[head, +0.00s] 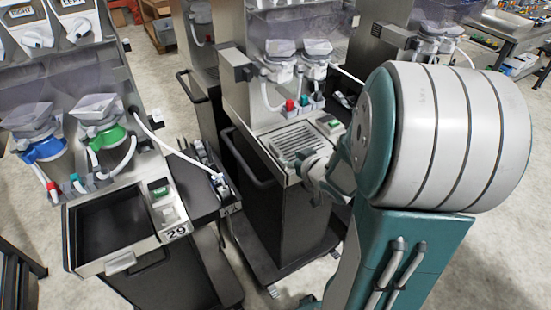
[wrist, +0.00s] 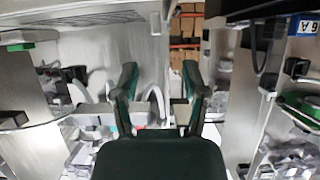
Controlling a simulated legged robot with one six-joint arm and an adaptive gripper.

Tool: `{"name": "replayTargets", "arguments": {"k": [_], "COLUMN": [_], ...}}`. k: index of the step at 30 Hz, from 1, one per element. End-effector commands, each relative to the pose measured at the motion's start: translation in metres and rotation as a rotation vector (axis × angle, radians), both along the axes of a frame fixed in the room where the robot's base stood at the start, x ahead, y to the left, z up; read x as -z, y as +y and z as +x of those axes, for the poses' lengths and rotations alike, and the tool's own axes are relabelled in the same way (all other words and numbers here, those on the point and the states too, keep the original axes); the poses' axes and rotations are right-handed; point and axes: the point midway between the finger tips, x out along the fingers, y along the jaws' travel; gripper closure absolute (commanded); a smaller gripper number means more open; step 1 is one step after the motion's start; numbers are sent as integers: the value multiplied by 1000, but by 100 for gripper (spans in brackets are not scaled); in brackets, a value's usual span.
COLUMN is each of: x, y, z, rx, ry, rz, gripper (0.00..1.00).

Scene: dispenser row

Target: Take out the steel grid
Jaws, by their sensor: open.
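The steel grid (head: 298,142) is a slotted metal plate. It lies flat in the front ledge of the middle dispenser (head: 240,95), below its nozzles. My gripper (head: 312,163) is at the right front of this ledge, close to the grid; the arm hides part of it, and I cannot tell whether it touches anything. In the wrist view my gripper (wrist: 160,80) has its two dark fingers spread apart with nothing between them. A dark slotted strip (wrist: 85,19) shows at the upper left there; I cannot tell if it is the grid.
A second dispenser (head: 118,262) marked 29 stands at the left, with an open black basin (head: 110,222). A black handle (head: 250,160) sticks out beside the middle dispenser. Red and teal nozzles (head: 297,103) hang above the grid. Shelves with boxes (wrist: 187,35) show in the wrist view.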

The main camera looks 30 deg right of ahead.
Motion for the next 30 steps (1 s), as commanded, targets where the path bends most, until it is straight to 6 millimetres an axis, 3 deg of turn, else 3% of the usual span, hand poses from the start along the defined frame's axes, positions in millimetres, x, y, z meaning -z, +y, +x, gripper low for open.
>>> {"name": "replayTargets", "arguments": {"k": [12, 18, 30], "x": [24, 37, 45], "y": [14, 11, 11], "z": [53, 81, 96], "rx": [-3, 0, 2], "ry": [4, 2, 1], "rz": [-14, -12, -12], "gripper": [43, 43, 43]}}
